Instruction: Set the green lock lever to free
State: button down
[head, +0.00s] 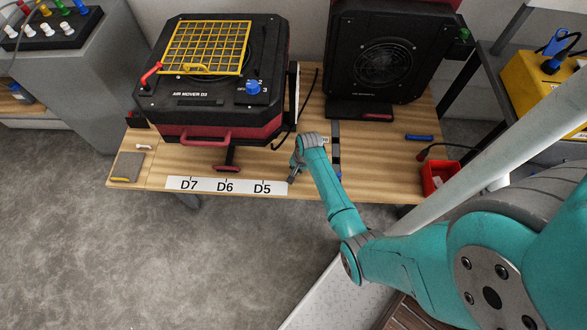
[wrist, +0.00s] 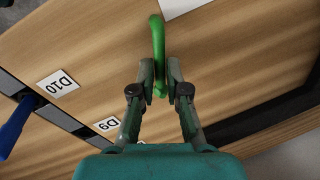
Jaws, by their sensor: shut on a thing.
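My gripper (head: 294,175) is low over the front part of the wooden bench, just right of the white label strip. In the wrist view my gripper (wrist: 160,88) is shut on a slim, curved green bar (wrist: 158,45), whose lower end sits between the fingertips. Its far end points up the picture. I cannot tell whether this bar touches the bench. In the head view it is hidden or too small to make out. A small green part (head: 463,34), which may be the lock lever, shows at the right side of the right black machine, well away from my gripper.
The air mover (head: 165,105) with a yellow grille stands on the bench (head: 385,165) at left. A white strip (head: 205,184) marked D7, D6, D5 lies at the front edge. A dark rail with a blue piece (wrist: 16,128) is nearby. A red bin (head: 438,180) stands at right.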

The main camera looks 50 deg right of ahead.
jog(key=m, duration=0.1)
jog(key=s+m, duration=0.1)
jog(key=m, duration=0.1)
jog(key=shift+s+m+h, duration=0.25)
jog(key=shift+m+h, duration=0.05)
jog(key=shift+h, duration=0.1)
jog(key=m, duration=0.1)
jog(key=s+m, duration=0.1)
jog(key=m, duration=0.1)
jog(key=shift+s+a+m+h, duration=0.15)
jog(key=shift+a+m+h, duration=0.05)
jog(key=shift+m+h, duration=0.1)
jog(key=m, duration=0.1)
jog(key=s+m, duration=0.1)
jog(key=m, duration=0.1)
jog(key=shift+a+m+h, duration=0.3)
jog(key=shift+a, duration=0.05)
jog(key=shift+s+a+m+g+h, duration=0.15)
jog(key=shift+s+a+m, duration=0.1)
jog(key=shift+m, duration=0.55)
jog(key=shift+s+a+m+g+h, duration=0.15)
jog(key=shift+s+a+m, duration=0.05)
jog(key=shift+m, duration=0.6)
jog(key=c, duration=1.2)
grip_release()
